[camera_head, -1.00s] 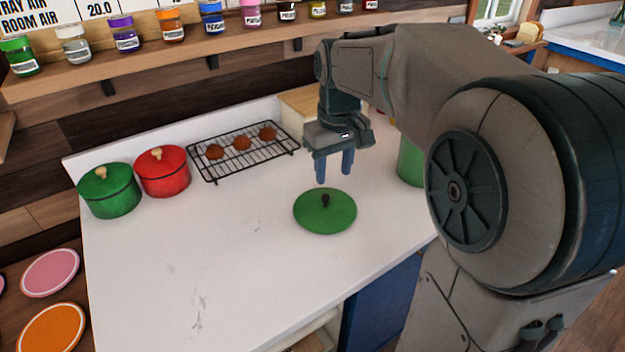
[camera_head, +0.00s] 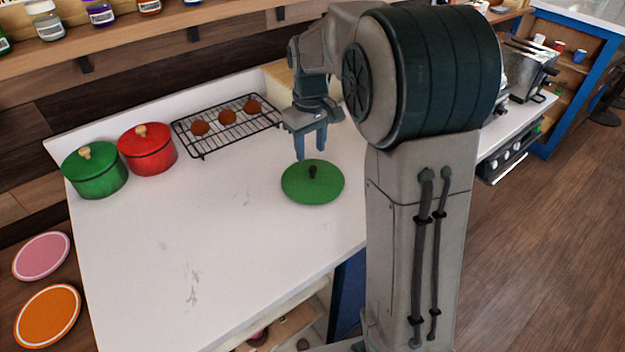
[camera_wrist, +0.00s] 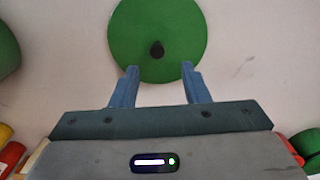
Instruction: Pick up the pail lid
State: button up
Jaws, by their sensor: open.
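The pail lid (camera_head: 326,188) is a flat green disc with a small dark knob (camera_head: 312,171). It lies on the white counter, knob up. My gripper (camera_head: 310,156) is open and empty, with its fingers pointing down above the counter, just behind the lid in the head view. In the wrist view the lid (camera_wrist: 160,22) is at the top centre. Its knob (camera_wrist: 157,49) shows between and a little beyond the two blue fingertips (camera_wrist: 158,68). The fingers appear apart from the knob.
A green pot (camera_head: 95,172) and a red pot (camera_head: 147,150) stand at the back left. A black wire rack (camera_head: 200,149) with brown round items sits behind. A shelf of paint jars (camera_head: 98,12) runs above. The front left of the counter (camera_head: 180,250) is clear.

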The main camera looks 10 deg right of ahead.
aim_at(313, 167)
jog(key=shift+s+d+f+p, duration=0.1)
jog(key=shift+d+f+p, duration=0.1)
jog(key=shift+f, duration=1.15)
jog(key=shift+s+d+f+p, duration=0.1)
jog(key=shift+f+p, duration=0.05)
jog(key=shift+f, duration=1.2)
jog(key=shift+w, duration=0.1)
grip_shut()
